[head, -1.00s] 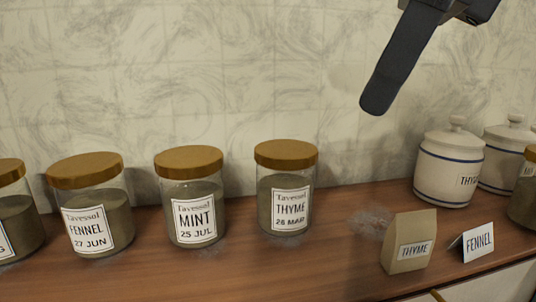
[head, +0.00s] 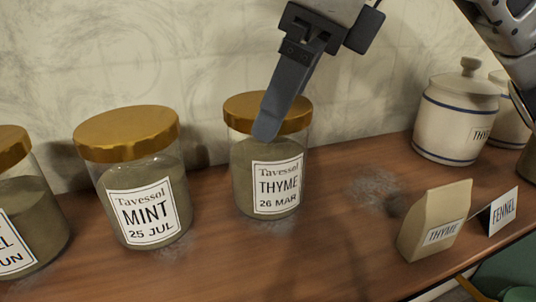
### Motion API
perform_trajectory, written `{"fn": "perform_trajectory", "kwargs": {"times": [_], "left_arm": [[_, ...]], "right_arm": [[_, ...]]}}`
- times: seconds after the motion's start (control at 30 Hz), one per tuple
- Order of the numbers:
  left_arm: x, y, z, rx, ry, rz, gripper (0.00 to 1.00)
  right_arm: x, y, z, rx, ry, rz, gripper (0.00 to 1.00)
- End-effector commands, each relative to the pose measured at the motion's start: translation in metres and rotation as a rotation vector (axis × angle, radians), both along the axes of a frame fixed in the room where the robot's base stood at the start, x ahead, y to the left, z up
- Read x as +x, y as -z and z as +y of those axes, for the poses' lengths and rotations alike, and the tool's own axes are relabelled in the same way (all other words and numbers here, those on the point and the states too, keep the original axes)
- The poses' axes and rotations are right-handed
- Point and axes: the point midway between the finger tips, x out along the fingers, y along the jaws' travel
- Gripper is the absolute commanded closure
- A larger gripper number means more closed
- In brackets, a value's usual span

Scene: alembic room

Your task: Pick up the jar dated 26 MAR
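The glass jar labelled "Tavessol THYME 26 MAR" (head: 240,180) stands upright on the wooden counter, with a gold-brown lid and grey-green contents. My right gripper (head: 268,125) comes down from the top right, its dark finger overlapping the front of the jar's lid in the picture. Only one finger shows clearly, so I cannot tell its opening or whether it touches the lid. Nothing is visibly held. My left gripper is not in view.
The MINT 25 JUL jar (head: 127,143) stands left of it; another jar (head: 35,200) is cut off at the left edge. At right are a THYME paper bag (head: 425,220), a FENNEL card (head: 503,212) and white lidded canisters (head: 440,125). The wooden counter (head: 330,240) is clear in front.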

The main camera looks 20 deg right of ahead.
Motion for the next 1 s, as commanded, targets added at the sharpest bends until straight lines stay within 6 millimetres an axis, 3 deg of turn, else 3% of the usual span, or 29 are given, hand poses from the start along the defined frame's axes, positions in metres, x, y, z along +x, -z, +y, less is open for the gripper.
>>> {"fn": "perform_trajectory", "kwargs": {"times": [0.4,0.67,0.87,1.0], "left_arm": [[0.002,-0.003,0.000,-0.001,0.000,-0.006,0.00],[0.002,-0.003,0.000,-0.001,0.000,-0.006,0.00],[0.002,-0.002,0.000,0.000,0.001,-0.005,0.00],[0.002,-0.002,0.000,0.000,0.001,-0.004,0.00]], "right_arm": [[0.009,0.043,0.024,-0.001,-0.002,0.002,0.00],[0.010,0.046,0.025,0.001,0.000,0.001,0.00],[0.010,0.046,0.025,0.001,0.000,0.001,0.52],[0.010,0.045,0.025,0.002,0.000,-0.001,0.52]]}}
